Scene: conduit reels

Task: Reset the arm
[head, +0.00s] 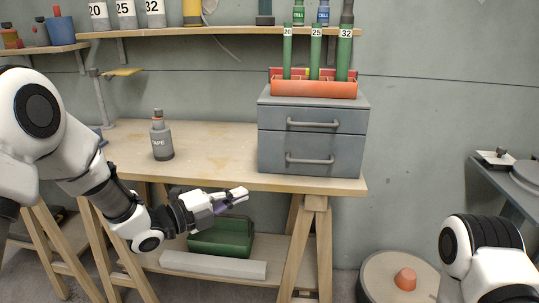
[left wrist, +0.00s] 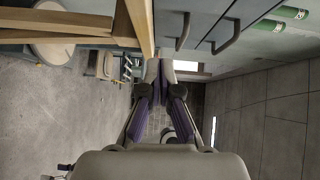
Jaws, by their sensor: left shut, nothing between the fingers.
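My left arm (head: 115,200) comes in from the left and reaches down in front of the workbench. Its gripper (head: 240,197) is below and in front of the tabletop edge, pointing right. It is shut with nothing held. In the left wrist view the fingers (left wrist: 160,78) run close together, with purple inner pads. Part of my right arm (head: 485,255) shows at the lower right; its gripper is out of view.
The wooden workbench (head: 220,150) carries a grey bottle (head: 161,138) and a grey drawer unit (head: 313,135) topped by an orange tray (head: 315,90). A green bin (head: 222,238) sits on the lower shelf behind my left gripper. A round reel (head: 385,278) stands on the floor at right.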

